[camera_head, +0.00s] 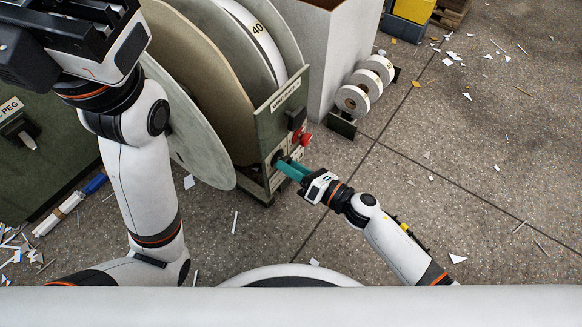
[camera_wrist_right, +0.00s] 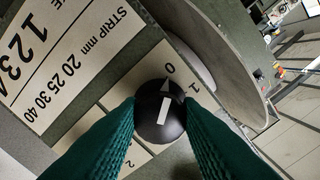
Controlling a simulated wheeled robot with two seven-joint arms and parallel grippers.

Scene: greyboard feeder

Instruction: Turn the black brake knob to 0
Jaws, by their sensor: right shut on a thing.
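The black brake knob (camera_wrist_right: 160,112) with a white pointer bar sits on a pale dial plate in the right wrist view. Its pointer lies close to the 0 mark (camera_wrist_right: 170,68), with the 1 mark (camera_wrist_right: 193,86) to the right. My right gripper (camera_head: 283,163) has green fingers that are shut on the knob from both sides; in the head view they hide most of it at the feeder's front panel.
The feeder's large reel (camera_head: 205,70) stands behind and left of the knob. A red knob (camera_head: 305,138) is just above my right gripper. White rolls (camera_head: 352,100) stand beside a pale bin (camera_head: 325,50). Paper scraps litter the floor; the right side is open.

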